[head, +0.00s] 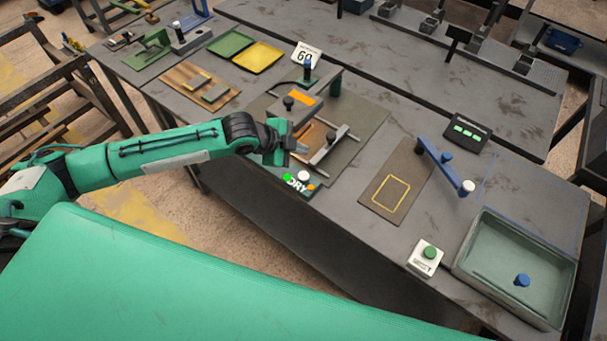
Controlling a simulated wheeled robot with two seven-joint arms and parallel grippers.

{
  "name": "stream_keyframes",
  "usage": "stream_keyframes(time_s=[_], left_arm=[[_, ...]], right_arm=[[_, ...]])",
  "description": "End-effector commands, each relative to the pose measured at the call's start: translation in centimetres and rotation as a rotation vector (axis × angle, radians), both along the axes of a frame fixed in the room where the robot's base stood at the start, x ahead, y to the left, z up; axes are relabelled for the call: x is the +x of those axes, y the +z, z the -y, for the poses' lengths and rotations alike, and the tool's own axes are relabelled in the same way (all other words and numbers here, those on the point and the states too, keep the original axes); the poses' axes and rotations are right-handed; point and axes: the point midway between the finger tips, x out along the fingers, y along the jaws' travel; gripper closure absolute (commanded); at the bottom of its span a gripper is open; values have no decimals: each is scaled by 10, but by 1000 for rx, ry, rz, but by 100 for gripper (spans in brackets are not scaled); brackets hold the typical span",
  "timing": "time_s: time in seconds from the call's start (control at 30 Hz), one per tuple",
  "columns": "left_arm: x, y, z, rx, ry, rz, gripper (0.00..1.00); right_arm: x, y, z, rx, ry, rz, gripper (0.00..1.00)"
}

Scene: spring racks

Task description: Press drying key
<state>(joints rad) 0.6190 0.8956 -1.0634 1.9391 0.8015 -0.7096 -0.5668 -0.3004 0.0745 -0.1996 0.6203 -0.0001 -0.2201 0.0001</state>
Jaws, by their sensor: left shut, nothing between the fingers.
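The drying key is a round white button (303,175) on a dark panel marked "DRY" (297,186) at the front edge of the bench, in the middle of the head view. A green light (287,177) shows left of it and a small orange spot (310,187) right of it. My left gripper (301,149) is shut and empty. In the picture it is just above the white button, with a gap between them; I cannot tell its exact height. My right gripper is not in view.
A press-like fixture with an orange label (302,98) and a grey handle frame stands behind my left gripper. A sign reading "60" (306,55) is behind it. To the right are a blue lever (445,168), a white box with a green button (425,258) and a grey tray (470,266).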

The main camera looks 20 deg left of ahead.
Motion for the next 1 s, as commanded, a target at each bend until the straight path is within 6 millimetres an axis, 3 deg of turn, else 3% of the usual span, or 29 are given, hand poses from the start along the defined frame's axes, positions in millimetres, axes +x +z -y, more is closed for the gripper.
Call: stream_keyframes(time_s=[0.37,0.83,1.0], left_arm=[[0,-16,0,0,0,0,100],[0,-69,0,0,0,0,100],[0,-84,0,2,1,0,100]], right_arm=[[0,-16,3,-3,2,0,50],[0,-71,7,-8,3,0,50],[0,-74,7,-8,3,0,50]])
